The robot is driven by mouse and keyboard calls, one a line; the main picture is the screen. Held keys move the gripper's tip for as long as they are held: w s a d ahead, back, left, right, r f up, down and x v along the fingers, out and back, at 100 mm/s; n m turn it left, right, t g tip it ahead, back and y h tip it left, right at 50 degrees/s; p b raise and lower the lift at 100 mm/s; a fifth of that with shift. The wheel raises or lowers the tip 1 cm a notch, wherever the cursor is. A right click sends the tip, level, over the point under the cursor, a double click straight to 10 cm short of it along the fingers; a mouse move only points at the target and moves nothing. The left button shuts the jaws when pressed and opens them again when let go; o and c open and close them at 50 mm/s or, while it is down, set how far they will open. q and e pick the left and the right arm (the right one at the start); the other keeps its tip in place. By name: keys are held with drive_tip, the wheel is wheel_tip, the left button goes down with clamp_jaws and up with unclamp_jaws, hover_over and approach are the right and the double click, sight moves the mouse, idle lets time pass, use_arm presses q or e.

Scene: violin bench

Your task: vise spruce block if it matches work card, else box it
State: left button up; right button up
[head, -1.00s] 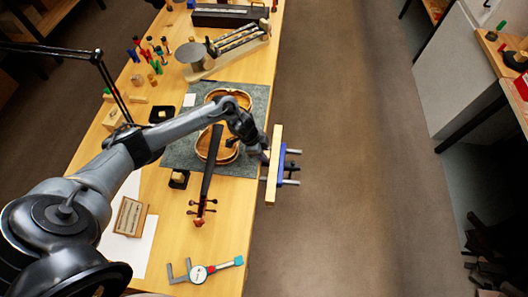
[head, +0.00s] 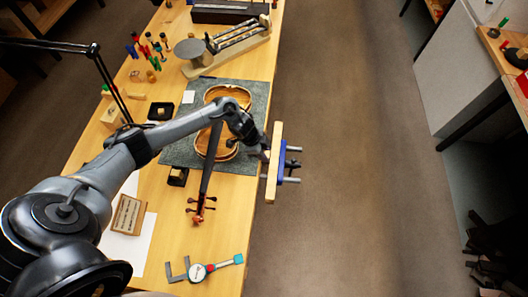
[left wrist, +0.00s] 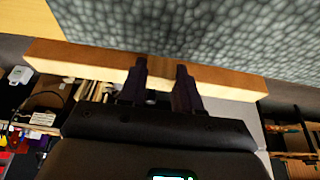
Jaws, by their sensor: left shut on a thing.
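My left gripper (head: 262,153) is at the vise (head: 273,165) on the bench's right edge, close beside its long wooden jaw. In the left wrist view its two fingers (left wrist: 162,82) overlap a long wooden bar (left wrist: 220,83), which looks like that jaw. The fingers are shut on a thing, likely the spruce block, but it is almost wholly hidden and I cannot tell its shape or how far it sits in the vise. The framed work card (head: 129,216), with lines of print too small to read, stands at the bench's left. My right gripper is not in view.
An open violin body (head: 213,140) lies on a grey mat (head: 255,105), its neck (head: 208,170) pointing to the near end. Two small black trays (head: 160,111) and (head: 178,176) stand left of it. A dial caliper (head: 200,271) lies nearest. The floor right of the vise is clear.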

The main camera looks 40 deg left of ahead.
use_arm(q)
drive_tip(key=shift+f, duration=0.25)
drive_tip(key=o, duration=1.1)
drive_tip(key=shift+r, duration=0.1)
drive_tip(key=p+v, duration=0.1)
drive_tip(key=v, duration=0.9)
drive_tip(key=shift+s+a+r+p, duration=0.1)
drive_tip(key=shift+r+p, duration=0.2)
drive_tip(key=shift+p, duration=0.1)
